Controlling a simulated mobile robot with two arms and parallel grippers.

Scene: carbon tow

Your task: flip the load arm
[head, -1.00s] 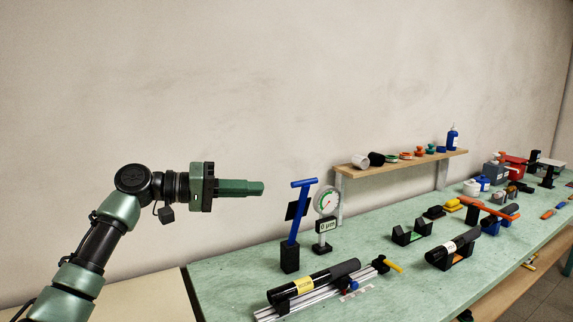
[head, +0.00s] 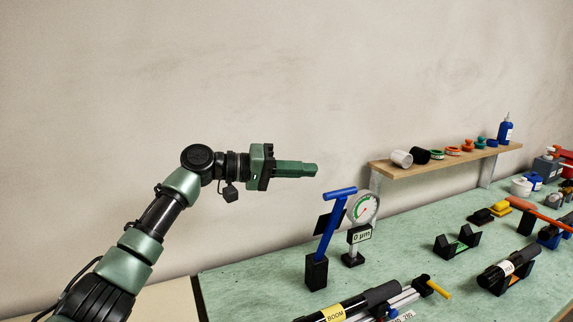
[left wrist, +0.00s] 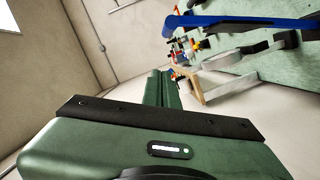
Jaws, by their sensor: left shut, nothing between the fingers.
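The load arm is a blue lever with a T-shaped top (head: 336,222), on a black block (head: 316,272) at the left end of the bench. It leans slightly right. It also shows as a blue bar in the left wrist view (left wrist: 235,22). A round dial gauge (head: 364,209) with a "0 µm" display (head: 361,235) stands just right of it. My left gripper (head: 312,169) is shut and empty, in the air above and left of the lever, apart from it. It also shows in the left wrist view (left wrist: 162,88). My right gripper is not in view.
A black tube labelled BOOM (head: 365,301) lies on rails at the front. Black V-blocks (head: 457,243) and another black tube (head: 507,270) are further right. A wooden shelf (head: 440,162) with several small items is on the wall. The green bench top (head: 250,285) is bare left of the lever.

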